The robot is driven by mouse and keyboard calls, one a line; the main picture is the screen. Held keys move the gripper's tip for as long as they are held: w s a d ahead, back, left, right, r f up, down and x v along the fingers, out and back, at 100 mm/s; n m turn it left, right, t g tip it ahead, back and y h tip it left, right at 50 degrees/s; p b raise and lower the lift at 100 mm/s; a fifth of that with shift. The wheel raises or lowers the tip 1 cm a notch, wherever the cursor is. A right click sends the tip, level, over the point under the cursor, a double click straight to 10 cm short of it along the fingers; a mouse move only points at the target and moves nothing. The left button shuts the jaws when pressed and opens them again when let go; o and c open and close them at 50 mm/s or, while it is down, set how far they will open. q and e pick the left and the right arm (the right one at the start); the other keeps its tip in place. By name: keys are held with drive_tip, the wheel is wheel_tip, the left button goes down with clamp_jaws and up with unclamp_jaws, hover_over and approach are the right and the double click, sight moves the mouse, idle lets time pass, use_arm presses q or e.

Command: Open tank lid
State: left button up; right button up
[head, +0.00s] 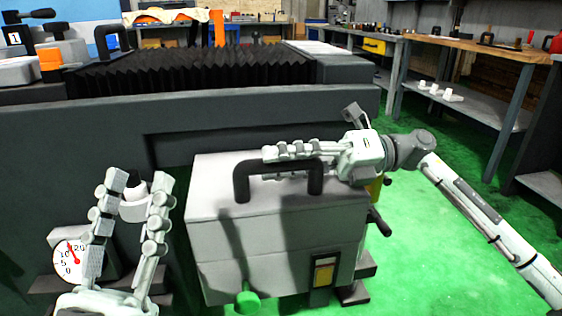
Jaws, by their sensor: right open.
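The tank (275,245) is a light grey box at the centre. Its lid (212,190) lies flat and closed on top, with a black arched handle (242,184). My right gripper (268,163) reaches in from the right and lies level at the handle's top bar. Its fingers are open and extend along the bar; one shows just above it and part of the other just below. I cannot tell whether they touch it. My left gripper (137,182) is open and points upward at lower left, apart from the tank.
A dial gauge (70,258) sits at lower left, partly behind my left gripper. The grinder's dark body (80,130) and black bellows (190,70) stand behind the tank. Green floor (420,270) is open at right, before workbenches.

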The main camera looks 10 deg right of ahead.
clamp_jaws()
idle(0.4)
